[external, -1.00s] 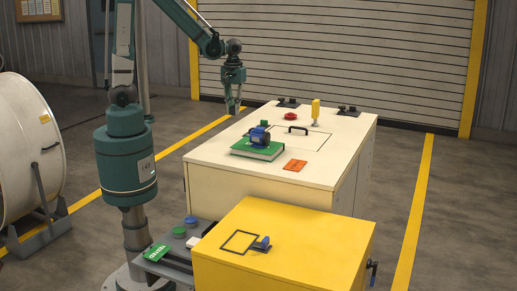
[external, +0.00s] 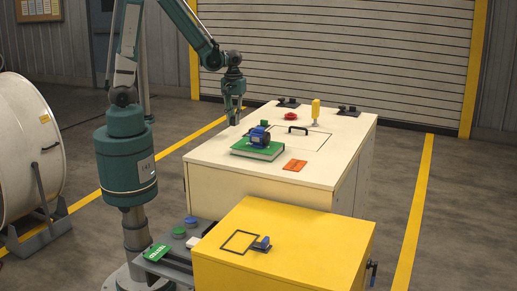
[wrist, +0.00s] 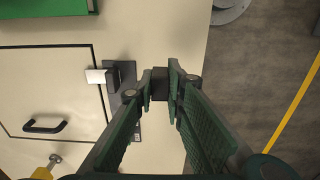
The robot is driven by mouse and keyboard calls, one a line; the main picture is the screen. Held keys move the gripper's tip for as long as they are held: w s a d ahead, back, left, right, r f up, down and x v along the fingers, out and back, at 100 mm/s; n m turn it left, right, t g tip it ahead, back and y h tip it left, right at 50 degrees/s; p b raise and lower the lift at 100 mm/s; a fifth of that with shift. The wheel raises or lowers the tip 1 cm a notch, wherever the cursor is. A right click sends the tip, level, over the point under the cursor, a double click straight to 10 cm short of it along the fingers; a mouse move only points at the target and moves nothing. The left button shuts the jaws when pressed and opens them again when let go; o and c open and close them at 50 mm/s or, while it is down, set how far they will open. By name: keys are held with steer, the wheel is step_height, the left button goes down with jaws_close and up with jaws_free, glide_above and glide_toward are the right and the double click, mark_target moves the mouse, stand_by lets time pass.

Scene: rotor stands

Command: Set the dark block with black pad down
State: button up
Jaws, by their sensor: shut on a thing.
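My gripper (wrist: 160,75) is shut on a small dark block (wrist: 160,92), which shows between the fingertips in the wrist view. Its black pad cannot be told apart from the block. In the external view my gripper (external: 237,118) points down at the left edge of the cream cabinet top (external: 215,155). The held block is too small to make out there. In the wrist view the block is over the cream surface, inside its edge. I cannot tell whether it touches the surface.
A dark latch-like fitting with a pale tab (wrist: 97,76) sits close beside the block. A black handle (external: 298,129), yellow post (external: 316,108) and red knob (external: 296,118) stand on the cabinet. Floor lies beyond its edge.

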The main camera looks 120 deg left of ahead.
mark_target(235, 135)
steer(key=shift+f, duration=0.25)
steer(key=shift+f, duration=2.1)
steer(key=shift+f, duration=0.15)
steer(key=o, duration=0.8)
steer(key=shift+o, duration=0.4)
steer(key=shift+r, duration=0.25)
steer(key=shift+r, duration=5.95)
